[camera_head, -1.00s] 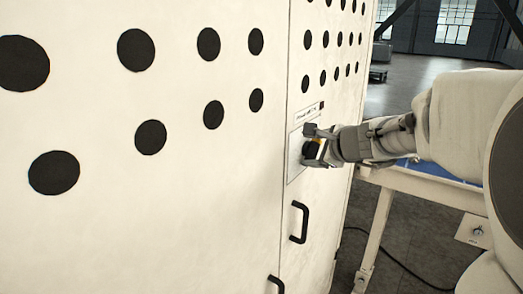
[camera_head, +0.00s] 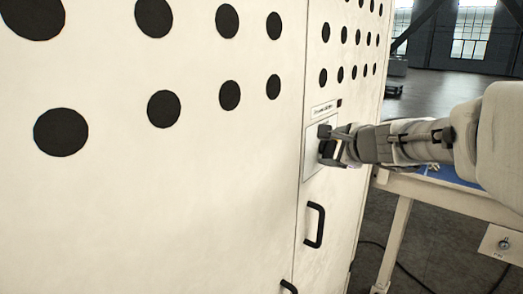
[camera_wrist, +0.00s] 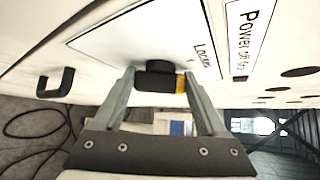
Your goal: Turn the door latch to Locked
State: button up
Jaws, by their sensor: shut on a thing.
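The door latch is a black knob with a yellow end, seen in the wrist view (camera_wrist: 157,80). It sits on a pale plate (camera_head: 312,167) on the cabinet door. My gripper (camera_head: 331,145) is at this plate in the head view. In the wrist view my gripper (camera_wrist: 158,80) has one finger at each end of the knob, shut on it, with the yellow end by the right finger.
A "Power off" label (camera_wrist: 247,38) is beside the plate. Black door handles (camera_head: 314,225) stick out below the latch. The white cabinet face (camera_head: 180,210) has several round black holes. A pale table frame (camera_head: 396,235) stands to the right, under my arm, with a cable on the floor.

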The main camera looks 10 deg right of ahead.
jog(key=shift+f+n+t+h+b, duration=0.3)
jog(key=shift+n+t+b, duration=0.5)
jog(key=shift+b, duration=3.55)
jog(key=shift+r+b, duration=0.2)
jog(key=shift+b, duration=0.1)
jog(key=shift+f+t+b, duration=0.2)
jog(key=shift+t+b, duration=0.1)
jog(key=shift+b, duration=0.55)
jog(key=shift+s+n+t+h+b, duration=0.2)
jog(key=shift+n+t+b, duration=1.25)
jog(key=shift+b, duration=6.3)
jog(key=shift+w, duration=0.1)
jog(key=o, duration=1.3)
jog(key=shift+s+d+b, duration=0.65)
jog(key=shift+s+d, duration=1.4)
jog(key=shift+s, duration=0.1)
